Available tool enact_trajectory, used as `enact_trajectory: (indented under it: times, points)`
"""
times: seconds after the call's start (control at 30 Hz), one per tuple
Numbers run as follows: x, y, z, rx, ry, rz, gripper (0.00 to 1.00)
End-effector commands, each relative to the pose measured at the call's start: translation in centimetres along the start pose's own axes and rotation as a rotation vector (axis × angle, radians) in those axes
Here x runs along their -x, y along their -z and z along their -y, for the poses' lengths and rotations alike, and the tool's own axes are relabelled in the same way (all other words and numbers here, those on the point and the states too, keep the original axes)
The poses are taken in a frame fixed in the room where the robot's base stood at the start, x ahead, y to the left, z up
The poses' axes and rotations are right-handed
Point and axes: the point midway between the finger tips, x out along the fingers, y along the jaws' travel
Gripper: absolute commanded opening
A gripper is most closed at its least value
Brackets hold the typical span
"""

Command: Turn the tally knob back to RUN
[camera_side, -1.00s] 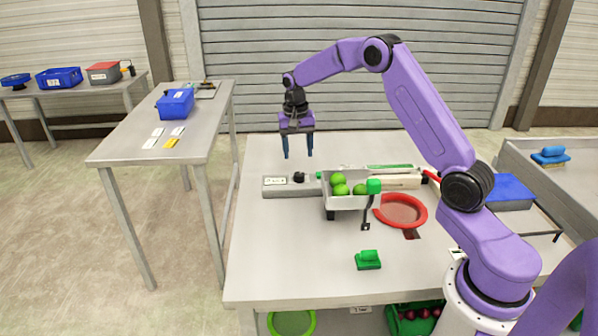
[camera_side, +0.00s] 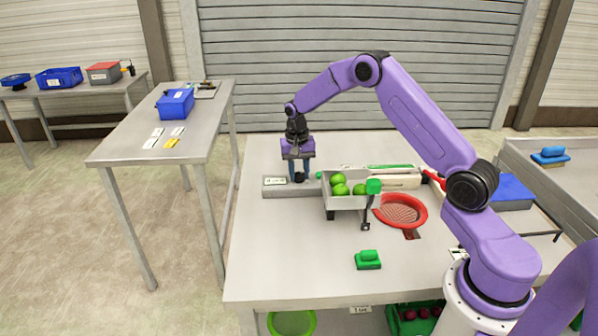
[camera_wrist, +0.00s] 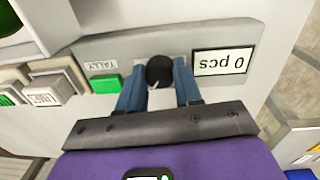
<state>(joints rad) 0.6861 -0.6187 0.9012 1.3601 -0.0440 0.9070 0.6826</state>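The tally box (camera_side: 272,190) is a long grey housing on the work table. In the wrist view it shows upside down, with a white display reading "0 pcs" (camera_wrist: 222,62), a TALLY label (camera_wrist: 102,66) and a green button (camera_wrist: 105,84). Its round black knob (camera_wrist: 160,70) is also in the side view (camera_side: 299,178). My gripper (camera_wrist: 160,78) points down over the box, its blue fingers on both sides of the knob and apparently touching it. The RUN marking cannot be read, and the knob's setting is not clear.
A grey tray of green balls (camera_side: 345,202) stands close right of the box. A red ring with mesh (camera_side: 402,211) and a green block (camera_side: 368,260) lie nearer the front. The table's front left is clear.

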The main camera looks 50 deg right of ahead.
Motion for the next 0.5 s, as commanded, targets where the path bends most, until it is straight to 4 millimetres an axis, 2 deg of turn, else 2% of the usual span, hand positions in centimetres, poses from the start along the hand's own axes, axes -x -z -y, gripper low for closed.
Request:
enact_trajectory:
  times: [0.03,0.07,0.5]
  points:
    - [0.02,0.00,0.00,0.000,0.000,0.000,0.08]
    - [0.02,0.00,0.00,0.000,0.000,0.000,0.04]
    - [0.07,-0.02,-0.04,0.082,-0.001,-0.003,0.04]
